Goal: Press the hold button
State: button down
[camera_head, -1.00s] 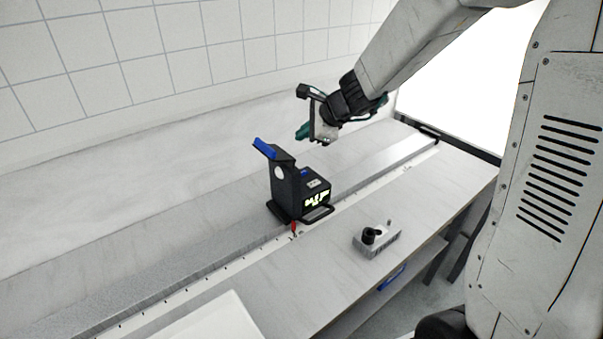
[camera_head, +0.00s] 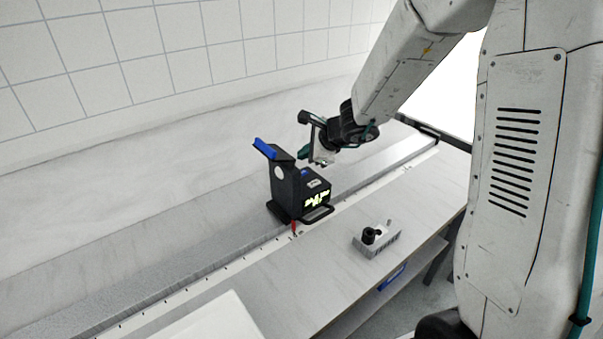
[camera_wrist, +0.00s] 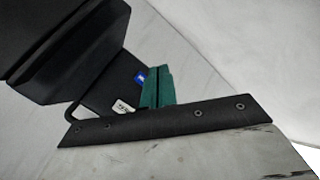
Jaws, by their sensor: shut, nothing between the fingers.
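The black measuring device (camera_head: 284,190) stands upright on the metal rail, with a blue top piece (camera_head: 265,148) and a glowing display (camera_head: 316,199). On its upper face are a small blue button (camera_head: 305,172) and a pale labelled patch (camera_head: 315,183); the label is too small to read, so I cannot tell which is the hold button. The wrist view shows the blue button (camera_wrist: 139,76) and pale patch (camera_wrist: 124,107) beside my green fingertips. My gripper (camera_head: 304,155) is shut and empty, just above the device; contact cannot be told.
A grey block with a black knob (camera_head: 376,240) sits on the bench in front of the device. The metal rail (camera_head: 190,250) with a marked scale runs along the bench. A white panel (camera_head: 215,320) lies at the front left. A tiled wall (camera_head: 170,50) stands behind.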

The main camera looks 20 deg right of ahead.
aim_at(305, 176)
jog(key=shift+f, duration=1.5)
dwell(0.9)
jog(key=shift+f, duration=0.4)
jog(key=shift+f, duration=0.35)
dwell(0.5)
jog(key=shift+r, duration=0.8)
jog(key=shift+r, duration=2.5)
